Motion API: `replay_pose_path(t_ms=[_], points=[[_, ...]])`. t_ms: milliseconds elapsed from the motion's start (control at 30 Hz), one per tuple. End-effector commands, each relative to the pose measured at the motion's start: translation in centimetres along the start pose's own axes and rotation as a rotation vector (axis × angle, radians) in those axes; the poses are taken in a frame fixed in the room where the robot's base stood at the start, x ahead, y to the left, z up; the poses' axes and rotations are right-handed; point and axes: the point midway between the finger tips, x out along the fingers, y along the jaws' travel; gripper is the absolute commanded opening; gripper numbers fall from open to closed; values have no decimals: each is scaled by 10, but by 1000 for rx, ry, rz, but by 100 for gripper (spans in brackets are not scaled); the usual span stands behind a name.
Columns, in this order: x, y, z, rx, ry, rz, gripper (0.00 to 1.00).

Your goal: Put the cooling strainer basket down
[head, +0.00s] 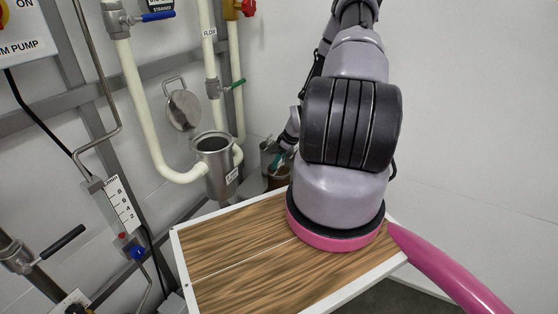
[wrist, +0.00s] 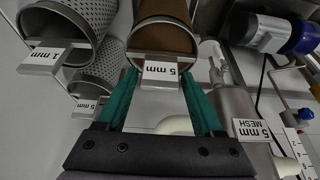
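A strainer basket with a brown inside and a "5 mm" tag (wrist: 162,40) is straight ahead of my gripper in the wrist view. It shows small and partly hidden beside my arm in the head view (head: 279,177). My gripper (wrist: 160,80) has its two green fingers on either side of the basket's tag plate, close to its edges. Whether they press on it is unclear. The basket's underside and what lies beneath it are hidden. The steel strainer housing (head: 217,165) stands open-topped on the pipework, and its "5 mm MESH" label (wrist: 253,130) shows in the wrist view.
A perforated "1 mm" basket (wrist: 85,14) and another "5 mm" basket (wrist: 100,72) are close on the left in the wrist view. A round lid (head: 184,110) hangs on the wall frame. My wood-topped base is below the arm. Pipes and valves crowd the left.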

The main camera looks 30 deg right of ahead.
Motion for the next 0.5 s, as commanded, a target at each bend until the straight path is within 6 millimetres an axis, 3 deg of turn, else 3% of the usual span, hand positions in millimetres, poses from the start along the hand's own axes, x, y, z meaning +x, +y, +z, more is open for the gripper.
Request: replay_pose_path(t_ms=[367, 500], points=[[-2, 0, -1, 0, 0, 0, 85], [-17, 1, -2, 0, 1, 2, 85]])
